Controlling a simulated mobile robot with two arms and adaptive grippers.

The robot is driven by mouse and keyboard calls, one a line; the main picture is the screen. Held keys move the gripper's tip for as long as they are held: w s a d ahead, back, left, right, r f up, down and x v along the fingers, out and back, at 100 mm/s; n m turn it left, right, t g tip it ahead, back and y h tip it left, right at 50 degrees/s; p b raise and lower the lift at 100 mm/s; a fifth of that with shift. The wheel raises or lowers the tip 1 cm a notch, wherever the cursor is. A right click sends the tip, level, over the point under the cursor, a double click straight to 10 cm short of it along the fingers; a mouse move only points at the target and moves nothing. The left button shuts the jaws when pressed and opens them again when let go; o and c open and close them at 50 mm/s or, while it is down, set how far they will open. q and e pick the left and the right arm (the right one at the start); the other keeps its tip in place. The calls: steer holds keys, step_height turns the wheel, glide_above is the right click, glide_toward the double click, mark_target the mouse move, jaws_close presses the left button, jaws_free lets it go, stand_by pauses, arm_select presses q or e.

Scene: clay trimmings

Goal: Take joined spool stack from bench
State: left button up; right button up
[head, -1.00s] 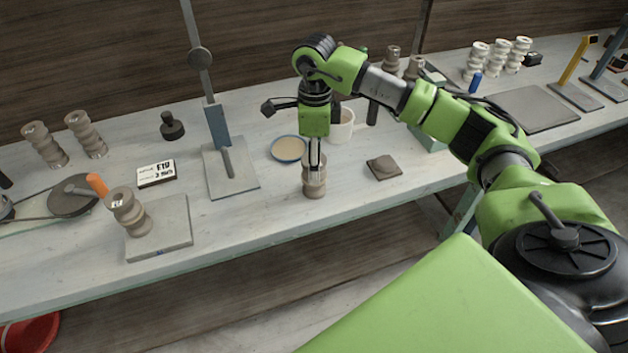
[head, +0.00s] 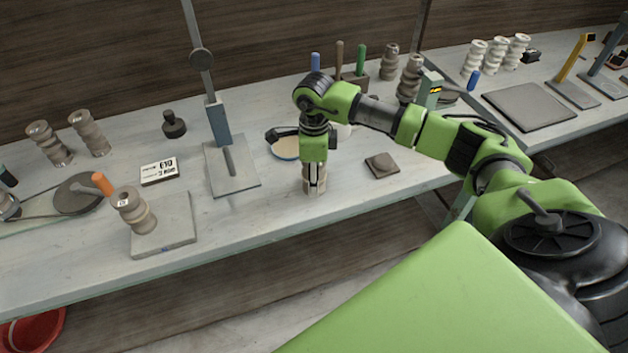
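A grey-brown spool stack (head: 309,188) stands upright on the bench (head: 255,222) near its front edge. My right gripper (head: 316,182) points straight down over it, with its fingers down at the stack's sides. The gripper hides most of the stack; only its lower part shows. I cannot tell whether the fingers press on it. Another spool stack (head: 134,212) with a small white label on top stands on a grey slab at the left. My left gripper is not in view.
A grey slab (head: 178,235) lies at the left front, and a blue stand (head: 219,125) rises behind. A shallow dish (head: 287,150) is behind my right gripper, and a small dark tile (head: 382,165) lies to its right. The bench front between slab and stack is clear.

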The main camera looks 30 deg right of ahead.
steer(key=c, duration=0.3)
steer(key=shift+r, duration=0.1)
